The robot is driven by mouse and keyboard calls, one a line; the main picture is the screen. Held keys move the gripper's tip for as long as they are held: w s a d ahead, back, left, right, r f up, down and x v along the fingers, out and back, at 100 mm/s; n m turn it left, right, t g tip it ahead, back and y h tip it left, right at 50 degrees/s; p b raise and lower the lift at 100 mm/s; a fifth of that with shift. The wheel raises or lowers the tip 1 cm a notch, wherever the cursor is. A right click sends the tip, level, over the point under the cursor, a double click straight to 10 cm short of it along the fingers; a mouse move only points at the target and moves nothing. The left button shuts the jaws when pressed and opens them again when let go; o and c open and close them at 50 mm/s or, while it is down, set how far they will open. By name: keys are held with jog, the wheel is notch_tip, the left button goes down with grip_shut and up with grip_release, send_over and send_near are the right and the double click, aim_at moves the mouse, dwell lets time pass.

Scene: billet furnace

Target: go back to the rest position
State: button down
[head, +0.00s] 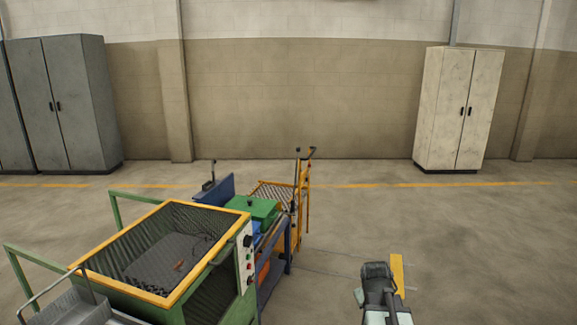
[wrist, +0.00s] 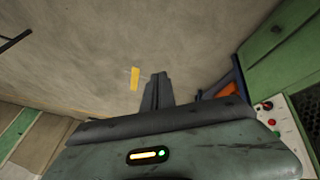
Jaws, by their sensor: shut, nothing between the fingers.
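My gripper (wrist: 158,78) shows in the wrist view as dark fingers close together, with nothing between them. It points out over bare concrete floor and touches nothing that I can see. In the head view, my arm stands at the lower right, over the floor and clear of the machine to its left. Its lower part is cut off by the picture edge.
A green machine with a yellow-rimmed mesh bin (head: 165,203) and a button panel (head: 246,260) stands at lower left. Beyond it are a blue bench (head: 272,260) and a yellow trolley (head: 304,190). Cabinets (head: 62,103) (head: 459,108) line the wall. The right-hand floor is clear.

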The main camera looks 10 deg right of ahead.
jog(key=a+r+n+g+y+p, duration=0.1)
jog(key=a+y+p, duration=0.1)
jog(key=a, duration=1.4)
jog(key=s+a+m+g+y, duration=0.1)
jog(key=s+a+g, duration=0.2)
jog(key=s+a, duration=0.4)
jog(key=shift+s+a+f+m+g, duration=0.2)
jog(key=shift+s+f+m+g, duration=0.1)
jog(key=shift+s, duration=0.5)
